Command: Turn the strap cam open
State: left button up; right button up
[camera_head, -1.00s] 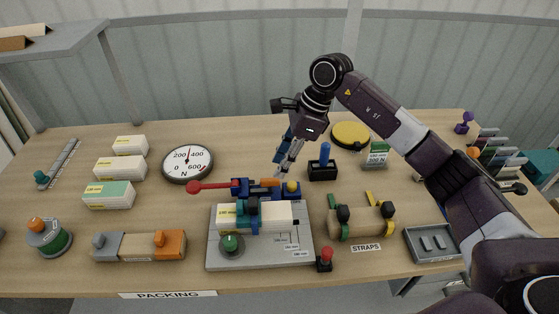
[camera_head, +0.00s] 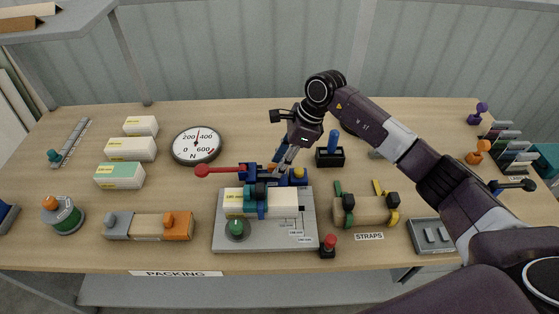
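A blue clamp-like mechanism (camera_head: 252,172) with a long red-tipped lever (camera_head: 216,170) stands at the back of a grey fixture plate (camera_head: 225,243). A yellow knob (camera_head: 299,173) is at its right end. I cannot tell for sure which part is the strap cam. A white box (camera_head: 284,203) lies on the plate, with a blue strap and dark buckle (camera_head: 261,191) over it. My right gripper (camera_head: 279,160) points down at the mechanism's right half; contact and finger opening are unclear. My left gripper is not in view.
A round gauge (camera_head: 197,145) stands behind left, and a black holder with a blue peg (camera_head: 330,157) behind right. A red-topped button (camera_head: 329,244) is by the plate's front right corner. Spare straps on a tan block (camera_head: 363,211) lie to the right. White boxes (camera_head: 131,149) stand left.

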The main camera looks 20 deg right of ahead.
jog(key=shift+c, duration=0.2)
jog(key=c, duration=0.8)
grip_shut()
